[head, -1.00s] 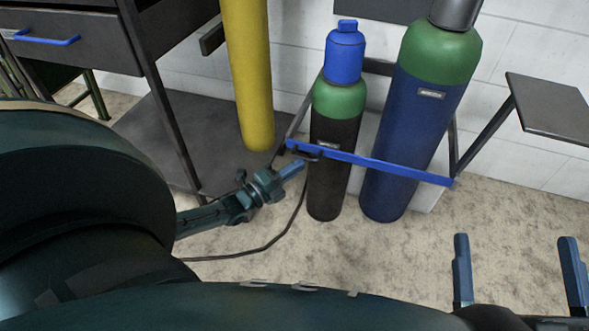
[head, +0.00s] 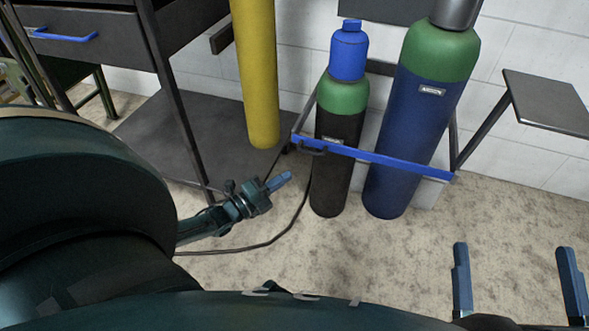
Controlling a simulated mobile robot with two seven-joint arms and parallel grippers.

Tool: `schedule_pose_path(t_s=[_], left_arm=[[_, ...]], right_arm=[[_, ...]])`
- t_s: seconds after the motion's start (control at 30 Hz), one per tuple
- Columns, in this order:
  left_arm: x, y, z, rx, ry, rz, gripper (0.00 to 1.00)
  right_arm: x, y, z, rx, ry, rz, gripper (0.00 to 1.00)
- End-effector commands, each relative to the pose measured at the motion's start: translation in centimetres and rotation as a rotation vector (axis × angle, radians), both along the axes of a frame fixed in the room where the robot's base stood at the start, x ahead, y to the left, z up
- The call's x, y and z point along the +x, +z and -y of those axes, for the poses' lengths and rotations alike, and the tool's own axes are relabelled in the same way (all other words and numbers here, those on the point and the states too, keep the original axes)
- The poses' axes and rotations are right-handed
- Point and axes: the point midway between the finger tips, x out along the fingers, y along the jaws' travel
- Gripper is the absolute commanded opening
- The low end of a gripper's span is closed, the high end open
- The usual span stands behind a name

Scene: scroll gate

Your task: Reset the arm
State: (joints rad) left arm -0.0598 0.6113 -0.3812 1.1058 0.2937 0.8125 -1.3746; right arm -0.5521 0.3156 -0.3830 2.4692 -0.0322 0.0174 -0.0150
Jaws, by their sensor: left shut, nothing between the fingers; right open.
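My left gripper (head: 281,182) is shut and empty, to the left of the black gas cylinder and below the left end of the blue gate bar. It is apart from the bar. My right gripper (head: 516,277) is open and empty at the lower right, with its two fingers wide apart above the floor. The blue bar (head: 390,161) runs across the front of the black cylinder with a green shoulder and blue cap (head: 334,130) and the blue cylinder with a green shoulder (head: 413,120). A dark handle (head: 313,150) sits near the bar's left end.
A dark drawer cabinet (head: 75,50) with a low shelf stands at the left. A small dark shelf (head: 548,100) juts out at the right. A black cable (head: 235,250) lies on the floor.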

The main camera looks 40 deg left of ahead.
Motion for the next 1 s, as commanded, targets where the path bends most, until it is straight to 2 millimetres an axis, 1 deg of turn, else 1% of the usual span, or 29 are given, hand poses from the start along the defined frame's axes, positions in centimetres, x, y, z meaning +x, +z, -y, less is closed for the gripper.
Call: schedule_pose_path(t_s=[0.03,0.1,0.2,0.3,0.43,0.7,0.77,0.87,0.97,1.0], left_arm=[[-1.2,0.1,-0.6,0.001,0.0,-0.004,0.0],[-2.4,-0.2,-1.3,0.001,-0.001,-0.002,0.0],[-3.9,-0.4,-2.1,0.001,-0.002,-0.002,0.0],[-4.8,-0.6,-2.7,0.0,-0.003,0.0,0.0],[-5.5,-0.7,-3.1,0.0,-0.003,0.002,0.0],[-5.6,-0.6,-3.1,0.0,-0.004,0.002,0.0],[-5.6,0.1,-3.1,0.0,-0.004,0.002,0.0],[-5.6,2.4,-3.1,0.0,-0.004,0.003,0.0],[-5.6,5.8,-3.1,0.0,-0.004,0.003,0.0],[-5.6,7.2,-3.1,0.0,-0.004,0.003,0.0]], right_arm=[[-0.2,-0.1,0.0,0.004,0.0,-0.03,1.0],[-0.4,-0.5,-0.1,0.005,-0.002,-0.055,1.0],[-0.5,-0.8,-0.1,0.004,-0.004,-0.078,1.0],[-0.4,-0.8,0.0,-0.003,-0.007,-0.075,1.0],[-0.4,-0.9,0.0,-0.006,-0.009,-0.074,1.0],[-0.4,-0.8,0.0,-0.007,-0.011,-0.075,1.0],[-0.4,-0.5,0.1,-0.015,-0.017,-0.087,1.0],[-0.2,0.2,0.4,-0.045,-0.038,-0.129,1.0],[-0.1,0.8,1.1,-0.103,-0.073,-0.204,1.0],[-0.1,0.9,1.4,-0.129,-0.089,-0.238,1.0]])
